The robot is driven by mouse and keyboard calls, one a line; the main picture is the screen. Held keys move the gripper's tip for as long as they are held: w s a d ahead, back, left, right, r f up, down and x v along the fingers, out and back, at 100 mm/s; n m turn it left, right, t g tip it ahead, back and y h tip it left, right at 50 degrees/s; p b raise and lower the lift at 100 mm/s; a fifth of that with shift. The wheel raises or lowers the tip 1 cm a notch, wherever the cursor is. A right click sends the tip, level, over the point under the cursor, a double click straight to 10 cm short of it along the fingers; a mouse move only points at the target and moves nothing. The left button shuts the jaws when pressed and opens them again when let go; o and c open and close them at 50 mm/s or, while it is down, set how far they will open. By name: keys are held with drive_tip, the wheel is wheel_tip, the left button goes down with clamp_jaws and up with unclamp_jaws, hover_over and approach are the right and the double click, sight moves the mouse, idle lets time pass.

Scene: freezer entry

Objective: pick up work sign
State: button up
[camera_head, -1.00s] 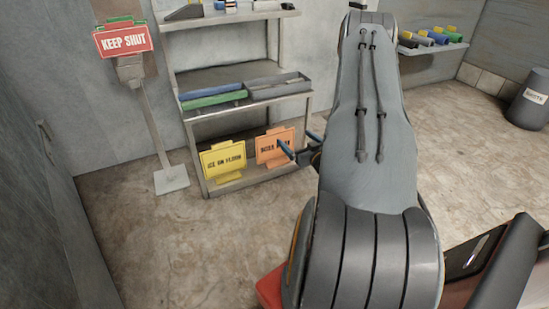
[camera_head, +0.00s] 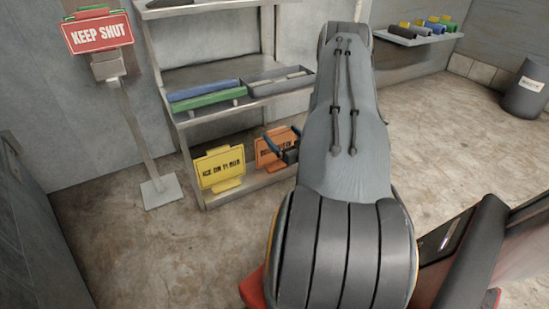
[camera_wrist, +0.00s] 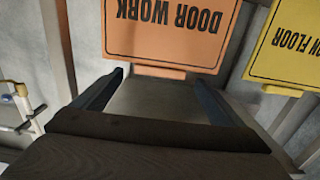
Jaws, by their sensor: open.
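The work sign is an orange board (camera_head: 274,148) reading "DOOR WORK", on the bottom shelf of the rack. In the wrist view the orange sign (camera_wrist: 168,28) appears upside down, straight ahead of the fingers. My gripper (camera_head: 283,146) is in front of the sign and hides part of it in the head view. In the wrist view my gripper (camera_wrist: 158,85) is open, its two blue fingers apart with nothing held between them. The fingertips are close to the sign's edge; I cannot tell whether they touch it.
A yellow "ICE ON FLOOR" sign (camera_head: 219,168) stands beside the orange one on the rack (camera_head: 188,138). Blue and green items and a grey tray (camera_head: 262,89) lie on the shelf above. A red "KEEP SHUT" sign (camera_head: 98,33) stands left. The floor in front is clear.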

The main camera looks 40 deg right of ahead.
sight(277, 131)
drive_tip(key=b+x, duration=0.2)
drive_tip(key=x, duration=0.1)
drive_tip(key=b+x, duration=0.1)
drive_tip(key=shift+w+f, duration=0.2)
drive_tip(key=shift+f, duration=0.1)
drive_tip(key=shift+w+d+r, duration=0.1)
drive_tip(key=shift+w, duration=0.15)
drive_tip(key=c, duration=1.5)
drive_tip(key=shift+r, duration=0.1)
